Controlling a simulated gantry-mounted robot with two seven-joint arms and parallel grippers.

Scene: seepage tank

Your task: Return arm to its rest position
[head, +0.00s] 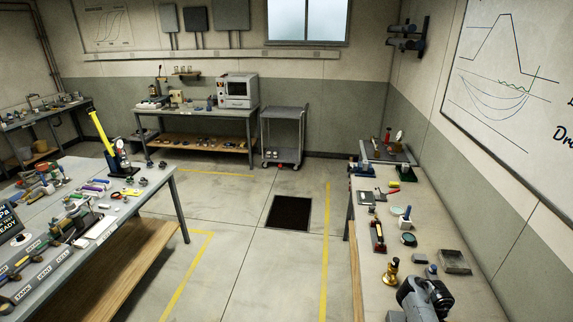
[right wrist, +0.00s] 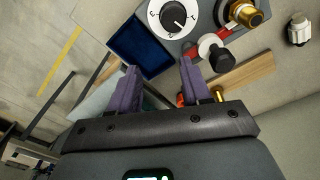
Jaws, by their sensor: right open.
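My right gripper (right wrist: 160,68) is open in the right wrist view, its two purple fingers apart with nothing gripped between them. Beyond the fingertips is a grey device with a white dial and black knob (right wrist: 178,15). A brass fitting (right wrist: 245,12) and a black round knob (right wrist: 213,50) are beside the dial. A dark blue tray (right wrist: 141,44) lies past the left finger. In the head view, my right arm (head: 425,298) is low over the near end of the right bench, and its fingertips cannot be made out. My left gripper is not in view.
The right bench (head: 449,235) holds a brass piece (head: 391,270), a clear box (head: 454,262) and several small tools. The left bench (head: 150,190) is crowded with parts and a yellow upright lever (head: 101,132). A cart (head: 284,137) stands at the back. The floor between the benches is open around a dark pit (head: 289,213).

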